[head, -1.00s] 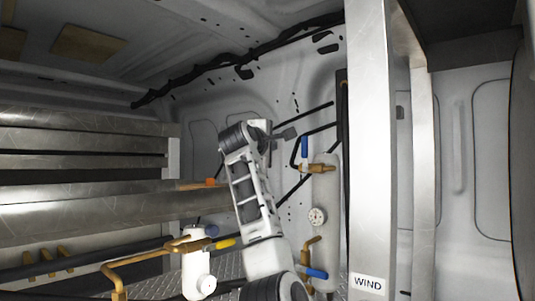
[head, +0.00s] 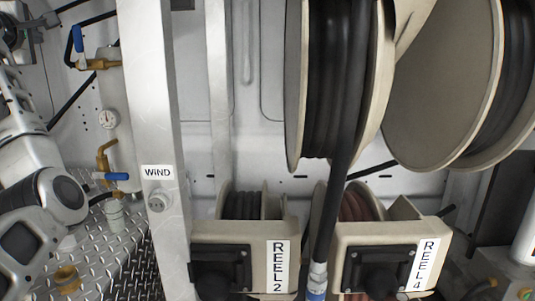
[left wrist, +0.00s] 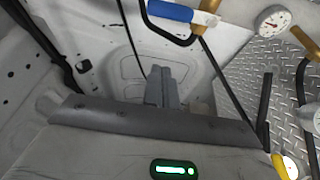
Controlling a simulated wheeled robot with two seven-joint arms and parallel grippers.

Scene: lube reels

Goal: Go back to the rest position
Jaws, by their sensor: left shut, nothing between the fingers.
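My left arm comes in along the left edge of the head view. My left gripper (head: 46,22) is at the top left corner there, small and partly cut off, left of a blue-handled brass valve. In the left wrist view the left gripper's grey fingers (left wrist: 162,86) are together with nothing between them. Behind them is the pale wall panel, and they touch nothing that I can see. My right gripper is in neither view.
A blue-handled valve (head: 79,45) and a gauge (head: 108,119) are close to my left arm. A metal post (head: 152,110) labelled WIND stands right of it. Large hose reels (head: 290,80) and boxes labelled REEL 2 (head: 277,264) and REEL 4 (head: 424,264) fill the right.

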